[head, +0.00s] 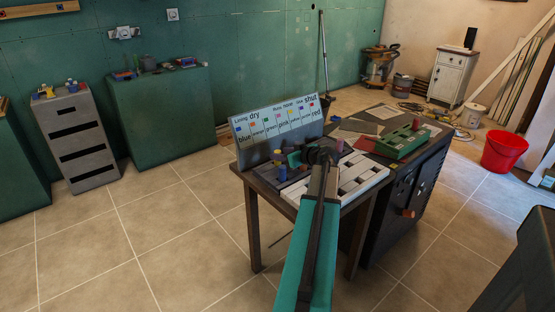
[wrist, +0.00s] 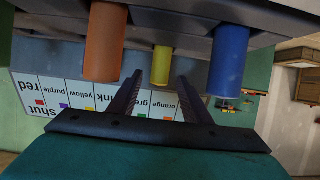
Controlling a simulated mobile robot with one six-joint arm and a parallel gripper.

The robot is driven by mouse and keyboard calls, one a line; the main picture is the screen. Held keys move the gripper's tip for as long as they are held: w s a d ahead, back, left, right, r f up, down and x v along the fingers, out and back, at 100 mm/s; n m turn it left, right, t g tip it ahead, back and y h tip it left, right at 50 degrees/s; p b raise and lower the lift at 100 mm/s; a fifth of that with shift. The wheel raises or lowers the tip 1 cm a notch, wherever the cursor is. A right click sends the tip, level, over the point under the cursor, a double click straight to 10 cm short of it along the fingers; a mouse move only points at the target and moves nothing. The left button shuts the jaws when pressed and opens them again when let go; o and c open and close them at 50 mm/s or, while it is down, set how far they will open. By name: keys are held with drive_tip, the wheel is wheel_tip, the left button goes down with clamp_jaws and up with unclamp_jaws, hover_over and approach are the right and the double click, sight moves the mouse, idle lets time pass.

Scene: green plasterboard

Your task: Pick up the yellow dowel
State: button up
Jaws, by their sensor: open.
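The yellow dowel (wrist: 163,60) shows in the wrist view, which looks upside down. It stands out of a dark grey block (wrist: 180,18) and lies between an orange dowel (wrist: 104,45) and a blue dowel (wrist: 228,62). My gripper (wrist: 160,80) is open and empty. Its two fingers point toward the yellow dowel, which appears in line with the gap, beyond the fingertips. In the head view my gripper (head: 314,155) is over the small table, and my arm hides much of the block; I cannot surely pick out the yellow dowel there.
A sign board (head: 278,122) with colour words stands at the table's back edge. A white slatted rack (head: 362,178) lies at the front right of the table. A green tray (head: 400,143) sits on the dark cabinet to the right. The orange and blue dowels flank my fingers closely.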

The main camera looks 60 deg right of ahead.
drive_tip(key=shift+x, duration=1.35)
clamp_jaws()
